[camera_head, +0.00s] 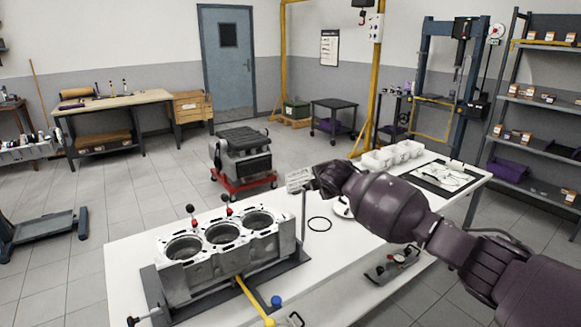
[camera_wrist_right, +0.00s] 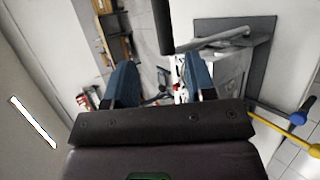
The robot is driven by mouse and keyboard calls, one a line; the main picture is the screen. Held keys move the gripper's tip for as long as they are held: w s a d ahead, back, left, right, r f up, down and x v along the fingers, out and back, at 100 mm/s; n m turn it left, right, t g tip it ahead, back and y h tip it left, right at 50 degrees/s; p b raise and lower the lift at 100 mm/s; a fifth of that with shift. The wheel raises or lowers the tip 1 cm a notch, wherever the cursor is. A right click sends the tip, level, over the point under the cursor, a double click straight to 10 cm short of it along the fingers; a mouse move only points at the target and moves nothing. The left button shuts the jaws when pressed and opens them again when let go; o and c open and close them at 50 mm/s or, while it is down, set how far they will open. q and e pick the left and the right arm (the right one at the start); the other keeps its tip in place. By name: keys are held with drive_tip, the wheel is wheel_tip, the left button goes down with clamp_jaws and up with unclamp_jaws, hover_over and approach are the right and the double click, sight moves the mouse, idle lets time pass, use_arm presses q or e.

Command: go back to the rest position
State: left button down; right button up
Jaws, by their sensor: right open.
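My right arm reaches in from the right in the head view. Its gripper (camera_head: 300,181) is over the white worktable (camera_head: 330,255), to the right of the engine block's far end. In the right wrist view the two blue fingers (camera_wrist_right: 161,80) stand apart, with nothing clearly held between them. The grey engine block (camera_head: 220,248) with several open bores sits on a dark plate on the table. Part of it shows beyond the fingers in the right wrist view (camera_wrist_right: 225,72). My left gripper is not in view.
A black ring (camera_head: 319,223) lies on the table near the block. White bins (camera_head: 392,156) and a dark mat (camera_head: 445,176) are at the table's back right. A yellow-handled bar (camera_head: 254,300) is in front of the block. A red engine stand (camera_head: 243,184) is on the floor behind.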

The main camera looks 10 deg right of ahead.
drive_tip(key=s+a+r+m+t+y, duration=0.2)
drive_tip(key=a+r+m+t+y, duration=0.15)
drive_tip(key=a+r, duration=0.35)
drive_tip(key=s+a+f+m+y, duration=0.3)
drive_tip(key=s+a+f+m, duration=0.1)
drive_tip(key=s+f, duration=0.3)
drive_tip(key=s+d+f+m+g+h, duration=0.1)
drive_tip(key=s+d+f+m+h, duration=0.1)
drive_tip(key=s+f, duration=0.8)
drive_tip(key=s+d+f+m+g+h, duration=0.1)
drive_tip(key=s+d+f+m, duration=0.4)
drive_tip(key=s+f, duration=0.5)
drive_tip(key=s+d+f+m+g+h+b, duration=0.1)
drive_tip(key=s+d+f+m+h, duration=0.2)
drive_tip(key=s, duration=1.7)
drive_tip(key=d+f+m, duration=0.1)
drive_tip(key=d+f, duration=0.3)
drive_tip(key=f, duration=0.3)
drive_tip(key=shift+g, duration=0.35)
drive_tip(key=shift+m, duration=0.25)
